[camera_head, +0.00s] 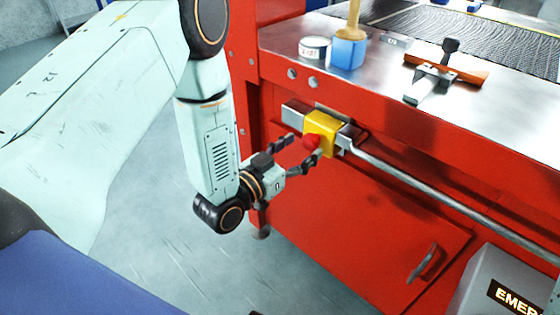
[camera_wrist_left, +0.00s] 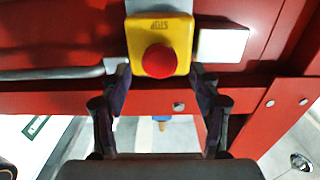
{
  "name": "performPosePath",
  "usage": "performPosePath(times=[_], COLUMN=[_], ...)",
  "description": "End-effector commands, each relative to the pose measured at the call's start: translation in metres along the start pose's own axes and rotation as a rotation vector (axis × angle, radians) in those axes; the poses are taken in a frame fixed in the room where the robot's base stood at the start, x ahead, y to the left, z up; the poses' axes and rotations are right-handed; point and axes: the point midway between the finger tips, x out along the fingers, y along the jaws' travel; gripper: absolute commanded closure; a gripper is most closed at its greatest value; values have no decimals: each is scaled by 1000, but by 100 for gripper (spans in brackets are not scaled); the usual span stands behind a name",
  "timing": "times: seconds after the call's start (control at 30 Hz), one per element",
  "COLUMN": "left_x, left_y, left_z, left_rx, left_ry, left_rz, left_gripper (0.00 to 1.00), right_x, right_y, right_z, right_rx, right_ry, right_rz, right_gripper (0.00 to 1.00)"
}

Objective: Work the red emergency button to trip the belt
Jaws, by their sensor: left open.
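The red emergency button (camera_head: 311,142) sits on a yellow box (camera_head: 324,124) fixed to the front of the red machine. In the left wrist view the red button (camera_wrist_left: 159,61) shows on the face of the yellow box (camera_wrist_left: 145,30), between and just beyond my fingertips. My left gripper (camera_head: 301,149) is open and empty, with its two fingers pointing at the button from the left. In the left wrist view my left gripper (camera_wrist_left: 160,80) has its fingers spread on either side. I cannot tell whether a finger touches the box. My right gripper is not in view.
A metal conduit (camera_head: 420,186) runs right from the box. On the steel top stand a blue block (camera_head: 347,53) with a wooden handle, a white round tin (camera_head: 313,47) and a wood-and-metal tool (camera_head: 445,70). The mesh belt (camera_head: 440,27) lies behind. A red door (camera_head: 365,225) is below.

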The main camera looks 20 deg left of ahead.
Motion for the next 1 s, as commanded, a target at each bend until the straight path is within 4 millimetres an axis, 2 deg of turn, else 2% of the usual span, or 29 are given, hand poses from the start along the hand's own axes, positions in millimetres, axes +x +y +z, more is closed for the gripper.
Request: performPosePath(times=[0.03,0.2,0.4,0.63,1.0], left_x=[-12,-48,-76,-90,-91], left_y=[-2,-1,-1,0,0], left_z=[1,0,0,-1,-1], left_rx=[-6,-7,-3,-1,0], left_ry=[-4,-2,0,2,2], left_rz=[-5,-6,-4,-1,1], left_gripper=[37,37,37,37,37], right_x=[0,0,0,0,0], right_y=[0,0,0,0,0], right_z=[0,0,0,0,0], right_rx=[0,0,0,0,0], right_ry=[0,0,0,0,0], right_rz=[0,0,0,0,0], right_gripper=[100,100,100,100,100])
